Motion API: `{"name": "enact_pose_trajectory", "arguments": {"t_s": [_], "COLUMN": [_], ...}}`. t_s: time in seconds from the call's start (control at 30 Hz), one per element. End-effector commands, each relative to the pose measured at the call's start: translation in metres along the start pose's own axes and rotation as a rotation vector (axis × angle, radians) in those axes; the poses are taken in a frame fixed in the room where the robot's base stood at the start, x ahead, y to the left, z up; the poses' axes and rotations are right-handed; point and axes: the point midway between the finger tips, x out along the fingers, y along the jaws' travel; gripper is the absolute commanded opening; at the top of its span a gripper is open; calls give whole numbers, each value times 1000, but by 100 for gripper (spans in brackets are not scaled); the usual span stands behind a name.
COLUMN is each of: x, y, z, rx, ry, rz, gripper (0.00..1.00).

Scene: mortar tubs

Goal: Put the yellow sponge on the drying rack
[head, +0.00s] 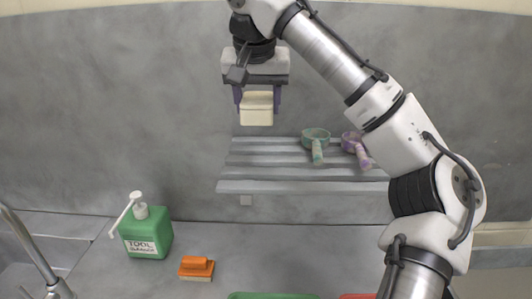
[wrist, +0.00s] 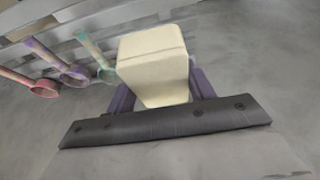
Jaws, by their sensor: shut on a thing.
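My gripper (head: 257,98) is shut on a pale yellow sponge (head: 257,110), a block held between its two purple fingers. The sponge also shows in the wrist view (wrist: 153,66), where it covers much of the fingers. The drying rack (head: 255,172) is a grey slatted shelf on the back wall. In the head view the gripper and sponge appear above the left part of the rack, apart from its slats. The rack's slats also show at the top left of the wrist view (wrist: 100,10).
A green scoop (head: 316,140) and a purple scoop (head: 353,143) lie on the rack's right part. A green soap bottle (head: 147,236) and an orange brush (head: 196,266) stand on the counter below. Green (head: 272,296) and red (head: 358,297) tub rims show at the bottom edge. The rack's left part is clear.

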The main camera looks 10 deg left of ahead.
Motion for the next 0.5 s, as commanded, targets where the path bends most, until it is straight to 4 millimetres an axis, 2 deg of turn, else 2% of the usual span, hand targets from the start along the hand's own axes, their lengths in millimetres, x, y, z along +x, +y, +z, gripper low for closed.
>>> {"name": "enact_pose_trajectory", "arguments": {"t_s": [0.03, 0.23, 0.5], "x": [12, 52, 74], "y": [0, 0, 0], "z": [5, 22, 31], "rx": [-1, -1, 1], "ry": [-3, -2, -1], "rz": [-2, -1, 1], "gripper": [32, 32, 32]}}
